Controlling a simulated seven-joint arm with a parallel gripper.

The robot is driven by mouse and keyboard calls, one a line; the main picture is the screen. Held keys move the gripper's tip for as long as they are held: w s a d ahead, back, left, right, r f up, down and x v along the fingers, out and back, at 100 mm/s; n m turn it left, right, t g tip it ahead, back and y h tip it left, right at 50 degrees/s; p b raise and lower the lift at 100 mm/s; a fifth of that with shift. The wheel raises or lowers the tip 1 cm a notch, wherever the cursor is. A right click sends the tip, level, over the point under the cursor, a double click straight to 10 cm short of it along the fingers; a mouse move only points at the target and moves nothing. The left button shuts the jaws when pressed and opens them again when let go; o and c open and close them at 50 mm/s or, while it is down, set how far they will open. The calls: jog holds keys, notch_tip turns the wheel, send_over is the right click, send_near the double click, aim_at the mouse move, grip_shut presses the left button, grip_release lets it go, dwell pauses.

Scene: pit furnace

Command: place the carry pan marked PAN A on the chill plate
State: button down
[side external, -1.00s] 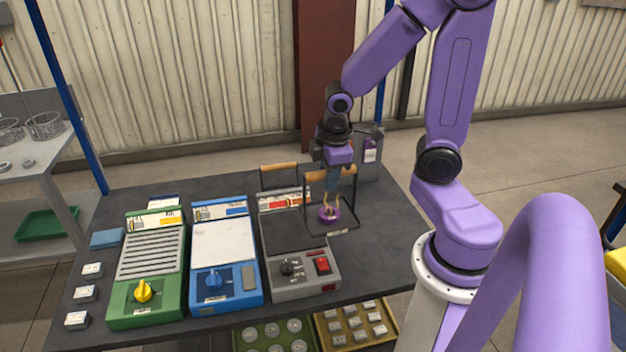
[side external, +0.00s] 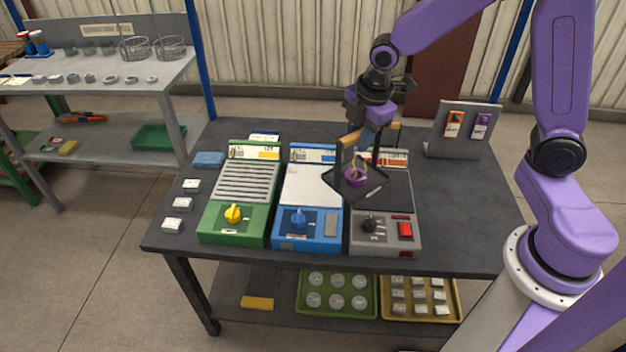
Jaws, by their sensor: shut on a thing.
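My gripper (side external: 364,134) is shut on the wooden handle of a dark, square carry pan (side external: 374,193). A small purple round item (side external: 355,178) with tan prongs above it sits in this pan. The pan hangs above the seam between the blue unit and the grey unit, turned cornerwise to them. Its lettering is too small to read. The blue unit has a pale flat plate (side external: 308,187), which looks like the chill plate; its label is unreadable. The pan covers part of its right edge. A second wooden handle (side external: 394,127) shows behind the held pan.
The grey unit (side external: 399,196) with a dark top and red switch stands right of the blue one. The green slatted unit (side external: 245,183) stands left. A tag stand (side external: 463,146) is at the back right. The table (side external: 462,220) is bare at the right.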

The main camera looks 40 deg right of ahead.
jog(key=w+a+f, duration=0.2)
jog(key=w+f, duration=1.1)
jog(key=w, duration=0.1)
dwell(0.4)
jog(key=c, duration=0.9)
grip_release()
jog(key=shift+d+f, duration=0.1)
jog(key=shift+f, duration=0.05)
jog(key=shift+s+r, duration=0.4)
jog(key=shift+r, duration=1.6)
jog(key=shift+s+r, duration=0.45)
jog(key=shift+r, duration=1.6)
jog(key=shift+s+r, duration=0.4)
jog(key=shift+r, duration=1.6)
